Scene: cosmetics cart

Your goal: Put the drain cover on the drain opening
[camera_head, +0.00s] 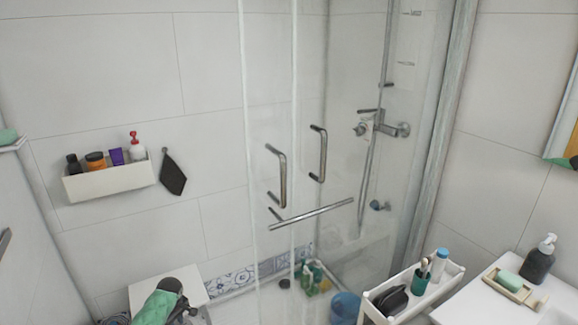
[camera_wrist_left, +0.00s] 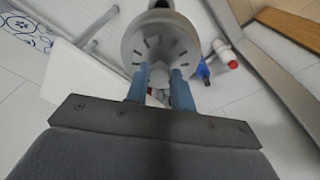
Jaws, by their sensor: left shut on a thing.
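In the left wrist view my left gripper (camera_wrist_left: 162,78) has its two blue fingers shut on a grey round disc with radial slots, the drain cover (camera_wrist_left: 160,43). The cover is held at the fingertips, its slotted face toward the camera. I cannot make out the drain opening in either view. My right gripper is in neither view.
A glass shower enclosure with a towel bar (camera_head: 312,211) stands in the middle. A white cart (camera_head: 452,277) with toiletries is at right, beside a white counter (camera_head: 498,312). A blue bin (camera_head: 345,308) and green bottles (camera_head: 311,276) are low down. A white wall shelf (camera_head: 108,183) hangs at left.

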